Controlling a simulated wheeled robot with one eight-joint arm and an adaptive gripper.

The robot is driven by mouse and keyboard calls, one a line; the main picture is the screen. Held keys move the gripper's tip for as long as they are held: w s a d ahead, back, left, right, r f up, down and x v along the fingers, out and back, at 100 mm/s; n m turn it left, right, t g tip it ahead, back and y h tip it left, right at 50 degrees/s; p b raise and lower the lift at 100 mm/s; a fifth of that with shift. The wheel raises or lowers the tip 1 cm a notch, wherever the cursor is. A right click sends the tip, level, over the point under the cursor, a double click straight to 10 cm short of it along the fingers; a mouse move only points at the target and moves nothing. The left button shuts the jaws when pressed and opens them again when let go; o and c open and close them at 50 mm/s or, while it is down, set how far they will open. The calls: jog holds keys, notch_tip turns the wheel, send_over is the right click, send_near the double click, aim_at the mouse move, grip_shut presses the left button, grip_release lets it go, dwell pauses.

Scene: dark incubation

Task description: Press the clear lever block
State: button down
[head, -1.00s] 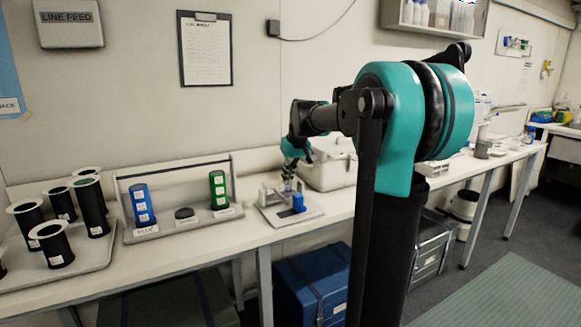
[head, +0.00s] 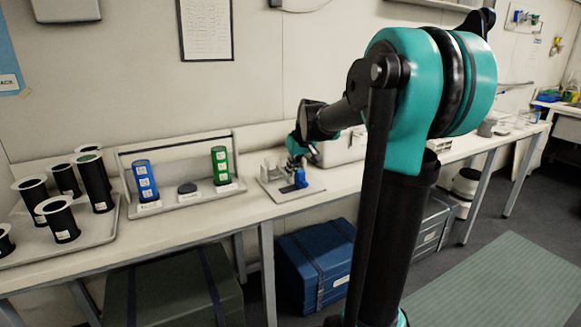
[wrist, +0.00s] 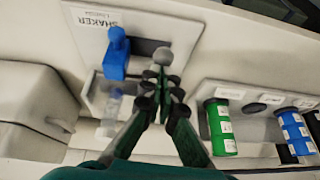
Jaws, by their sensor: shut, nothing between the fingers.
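The shaker plate (wrist: 186,28), marked SHAKER, lies on the bench; it also shows in the head view (head: 288,203). A blue block (wrist: 116,54) stands on it, left of my fingertips in the wrist view. A clear, see-through block (wrist: 110,108) is below the blue one, left of my fingers. A grey round knob (wrist: 163,56) is just past my fingertips; I cannot tell whether they touch it. My gripper (wrist: 157,76) is shut and empty over the plate. In the head view my gripper partly hides the plate's fittings.
A rack with a blue bottle (head: 145,181) and a green bottle (head: 220,166) stands left of the plate. Several black spools (head: 62,220) stand on a tray farther left. A pale lidded box (wrist: 32,105) is close on the plate's other side.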

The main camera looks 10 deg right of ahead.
aim_at(292, 179)
jog(key=shift+s+d+f+t+y, duration=0.1)
jog(key=shift+s+f+t+y, duration=0.15)
jog(key=shift+f+t, duration=0.6)
jog(key=shift+s+d+f+t+y, duration=0.15)
jog(key=shift+s+f+t, duration=0.3)
jog(key=shift+f, duration=0.65)
jog(key=shift+w, duration=0.15)
jog(key=shift+r, duration=0.1)
jog(key=shift+w+r, duration=0.15)
jog(key=shift+r, duration=0.15)
jog(key=w+r+v, duration=0.1)
jog(key=v, duration=1.1)
jog(key=shift+w+a+r, duration=0.3)
jog(key=shift+r, duration=0.15)
